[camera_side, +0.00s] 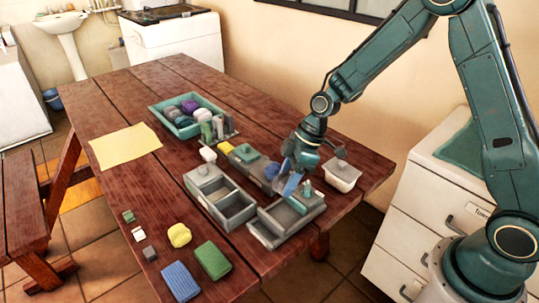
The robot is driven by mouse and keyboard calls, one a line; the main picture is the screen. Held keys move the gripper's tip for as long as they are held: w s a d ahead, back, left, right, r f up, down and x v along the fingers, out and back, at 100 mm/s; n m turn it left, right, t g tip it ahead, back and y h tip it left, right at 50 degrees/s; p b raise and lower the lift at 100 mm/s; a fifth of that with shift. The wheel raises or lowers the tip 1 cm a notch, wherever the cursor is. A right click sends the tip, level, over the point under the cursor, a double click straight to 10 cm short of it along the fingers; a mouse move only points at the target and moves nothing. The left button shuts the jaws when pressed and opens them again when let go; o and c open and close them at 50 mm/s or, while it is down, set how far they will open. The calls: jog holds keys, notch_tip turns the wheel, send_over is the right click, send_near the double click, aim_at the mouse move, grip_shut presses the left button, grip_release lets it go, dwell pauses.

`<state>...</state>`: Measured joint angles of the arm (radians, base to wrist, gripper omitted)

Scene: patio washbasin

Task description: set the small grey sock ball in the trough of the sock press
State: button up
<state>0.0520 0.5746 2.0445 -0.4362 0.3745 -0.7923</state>
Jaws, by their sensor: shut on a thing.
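My gripper (294,184) points down over the right part of the table, just above the back of a grey open-topped box (268,232). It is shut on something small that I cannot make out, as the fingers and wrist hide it. No small grey sock ball shows clearly. I cannot tell for certain which grey fixture is the sock press. A second grey box (222,213) with open compartments stands just left of the first. A round blue thing (271,171) lies close to the left of the gripper.
A teal tray (157,108) of coloured balls stands at the back. A yellow cloth (124,146) lies left. Blue (181,281), green (213,260) and yellow (179,235) items lie in front. The middle-left tabletop is clear.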

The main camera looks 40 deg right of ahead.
jog(key=shift+f, duration=0.15)
jog(key=shift+f, duration=5)
jog(key=o, duration=1.1)
jog(key=shift+d, duration=0.1)
jog(key=shift+c, duration=0.2)
jog(key=shift+f, duration=0.1)
jog(key=v, duration=1.4)
